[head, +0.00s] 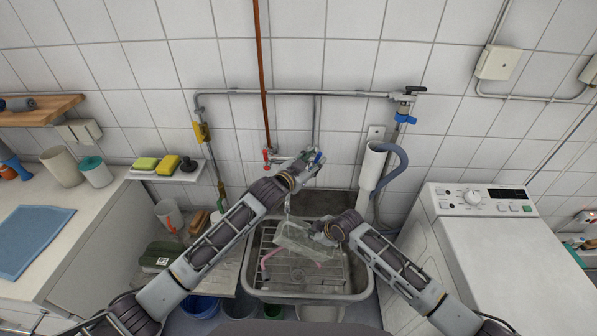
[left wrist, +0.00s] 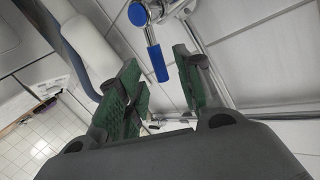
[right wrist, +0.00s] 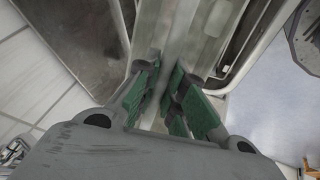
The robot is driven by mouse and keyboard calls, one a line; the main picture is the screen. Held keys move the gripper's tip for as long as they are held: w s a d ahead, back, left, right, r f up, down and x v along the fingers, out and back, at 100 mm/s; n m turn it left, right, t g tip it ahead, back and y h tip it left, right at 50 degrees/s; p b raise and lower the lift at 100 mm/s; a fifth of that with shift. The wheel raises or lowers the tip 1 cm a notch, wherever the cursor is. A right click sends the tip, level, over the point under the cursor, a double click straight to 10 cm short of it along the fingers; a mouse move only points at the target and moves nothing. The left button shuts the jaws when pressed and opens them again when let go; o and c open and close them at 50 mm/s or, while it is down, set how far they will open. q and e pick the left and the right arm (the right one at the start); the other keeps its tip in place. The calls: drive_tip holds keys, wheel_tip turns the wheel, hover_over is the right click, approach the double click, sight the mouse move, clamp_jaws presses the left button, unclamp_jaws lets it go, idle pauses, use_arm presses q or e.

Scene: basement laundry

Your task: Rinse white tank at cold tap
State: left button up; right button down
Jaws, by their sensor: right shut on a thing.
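The white tank (head: 300,242), pale and see-through, is tilted over the sink (head: 256,290). My right gripper (head: 324,232) is shut on its right side; in the right wrist view, the tank wall (right wrist: 182,35) runs between the right fingers (right wrist: 170,98). My left gripper (head: 308,166) is at the wall taps, by the blue handle of the cold tap (head: 319,157). In the left wrist view, the left fingers (left wrist: 166,90) are apart, and the blue handle (left wrist: 158,62) shows in the gap near their tips. I cannot tell whether water runs.
A red-handled tap (head: 267,157) is left of the blue one. A wire rack (head: 335,273) lies in the sink. A white pipe with a grey hose (head: 391,175) stands right of the sink, beside the washing machine (head: 500,255). Sponges (head: 167,164) sit on a shelf at left.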

use_arm(q)
drive_tip(key=v, duration=0.8)
drive_tip(key=shift+r, duration=0.1)
idle(0.8)
drive_tip(key=c, duration=0.3)
drive_tip(key=shift+s+d+f, duration=0.2)
drive_tip(key=shift+s+d, duration=0.05)
drive_tip(key=shift+d, duration=0.1)
clamp_jaws()
drive_tip(key=s+d+f+m, duration=0.2)
drive_tip(key=d+m, duration=0.4)
drive_tip(key=m, duration=1)
drive_tip(key=shift+d+f+m+y, duration=0.25)
drive_tip(key=shift+d+m+y, duration=0.05)
drive_tip(key=shift+m+y, duration=0.1)
